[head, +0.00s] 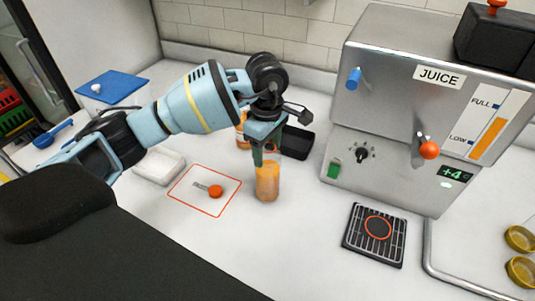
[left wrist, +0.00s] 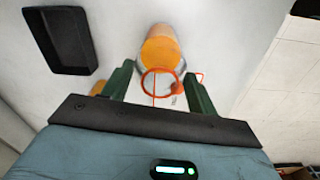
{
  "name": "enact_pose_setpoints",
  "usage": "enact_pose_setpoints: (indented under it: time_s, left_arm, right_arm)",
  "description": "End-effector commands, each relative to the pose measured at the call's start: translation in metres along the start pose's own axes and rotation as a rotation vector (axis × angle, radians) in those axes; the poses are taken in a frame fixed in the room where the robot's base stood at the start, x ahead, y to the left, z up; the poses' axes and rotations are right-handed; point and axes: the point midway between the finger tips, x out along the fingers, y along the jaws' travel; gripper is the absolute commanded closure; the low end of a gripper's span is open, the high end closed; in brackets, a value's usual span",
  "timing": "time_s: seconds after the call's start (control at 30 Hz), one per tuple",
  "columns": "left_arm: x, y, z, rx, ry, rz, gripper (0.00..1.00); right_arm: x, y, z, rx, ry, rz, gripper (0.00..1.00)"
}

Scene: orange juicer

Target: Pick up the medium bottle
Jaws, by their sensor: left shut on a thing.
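A clear bottle of orange juice (head: 267,184) is upright on or just above the white counter, right of the red-outlined square. I cannot tell whether its base touches the counter. My left gripper (head: 266,150) reaches down from above and is shut on the upper part of this bottle. In the left wrist view the bottle (left wrist: 160,48) shows beyond an orange ring, between the green fingers of the gripper (left wrist: 158,88). A second orange container (head: 242,130) stands behind, partly hidden by my arm. My right gripper is out of view.
The juice machine (head: 400,110) stands at the right, with a drip grate (head: 375,236) before it. A black tray (head: 298,142) lies behind the bottle. An orange cap (head: 215,191) lies inside the red square (head: 186,205). A white tray (head: 158,165) is at left. The front counter is clear.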

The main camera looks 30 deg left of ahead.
Motion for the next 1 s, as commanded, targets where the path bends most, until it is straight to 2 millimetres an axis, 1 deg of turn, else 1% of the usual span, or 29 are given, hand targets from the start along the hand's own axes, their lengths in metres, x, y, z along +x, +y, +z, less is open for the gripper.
enact_pose_setpoints:
  time_s: [0.37,0.67,0.77,1.0]
  left_arm:
    - [-0.032,0.001,0.000,0.000,-0.001,0.004,0.92]
    - [-0.035,-0.024,0.002,0.001,0.001,0.002,0.92]
    - [-0.036,-0.036,0.004,0.002,0.000,0.003,0.92]
    - [-0.039,-0.075,0.008,0.002,0.000,0.002,0.92]
  right_arm:
    - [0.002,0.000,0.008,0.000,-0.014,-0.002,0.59]
    - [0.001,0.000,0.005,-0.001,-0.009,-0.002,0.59]
    - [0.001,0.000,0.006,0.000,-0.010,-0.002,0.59]
    - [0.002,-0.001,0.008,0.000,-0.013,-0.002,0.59]
